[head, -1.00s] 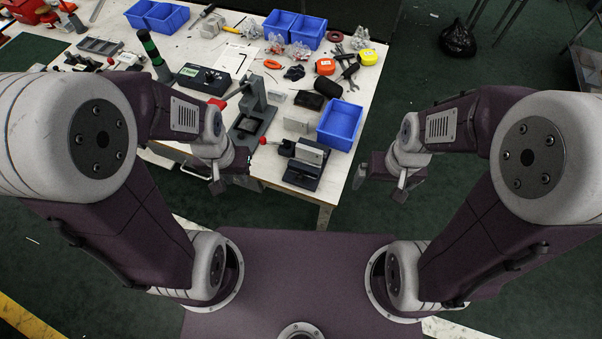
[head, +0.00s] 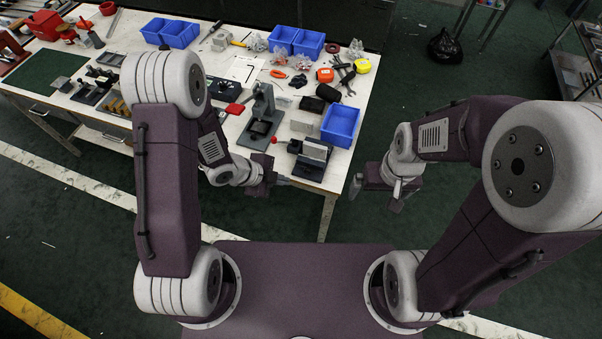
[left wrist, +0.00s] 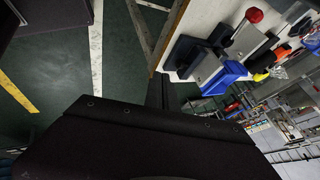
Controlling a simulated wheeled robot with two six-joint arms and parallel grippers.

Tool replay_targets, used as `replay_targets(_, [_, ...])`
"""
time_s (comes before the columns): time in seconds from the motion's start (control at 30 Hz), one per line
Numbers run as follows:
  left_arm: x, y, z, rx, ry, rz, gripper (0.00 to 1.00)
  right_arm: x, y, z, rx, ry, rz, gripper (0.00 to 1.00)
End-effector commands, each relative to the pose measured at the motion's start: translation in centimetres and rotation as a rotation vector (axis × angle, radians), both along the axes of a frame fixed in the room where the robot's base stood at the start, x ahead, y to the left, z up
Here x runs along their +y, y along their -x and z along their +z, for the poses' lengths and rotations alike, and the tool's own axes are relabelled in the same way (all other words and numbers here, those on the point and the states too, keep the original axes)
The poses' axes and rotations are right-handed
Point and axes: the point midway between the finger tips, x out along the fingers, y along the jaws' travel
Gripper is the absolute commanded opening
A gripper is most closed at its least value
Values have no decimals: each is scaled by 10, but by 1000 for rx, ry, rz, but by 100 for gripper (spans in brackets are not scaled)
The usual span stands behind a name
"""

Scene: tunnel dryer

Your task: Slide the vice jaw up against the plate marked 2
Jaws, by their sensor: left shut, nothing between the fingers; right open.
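The vice (head: 309,160) stands on the near right corner of the workbench, with a dark base, a pale grey plate-like block and a red ball knob (head: 273,141) at its left. It also shows in the left wrist view (left wrist: 204,62), upper right, with the knob (left wrist: 254,15) above it. No number 2 is readable, and I cannot separate jaw from plate clearly. My left gripper (head: 284,181) is shut and empty, just left of the vice by the bench's front edge, apart from it. My right gripper (head: 357,187) is open and empty, off the bench's right edge.
A blue bin (head: 340,124) stands behind the vice to the right. A small press (head: 262,118) stands behind it to the left. Pale blocks (head: 303,122) and tools lie farther back. The floor in front of the bench is clear.

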Motion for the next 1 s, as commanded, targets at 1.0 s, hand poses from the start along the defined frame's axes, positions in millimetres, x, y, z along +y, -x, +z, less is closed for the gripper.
replay_targets(1.0, [-57, -65, -73, -1, -1, 1, 0, 0, 0, 7, 0, 0, 0, 99])
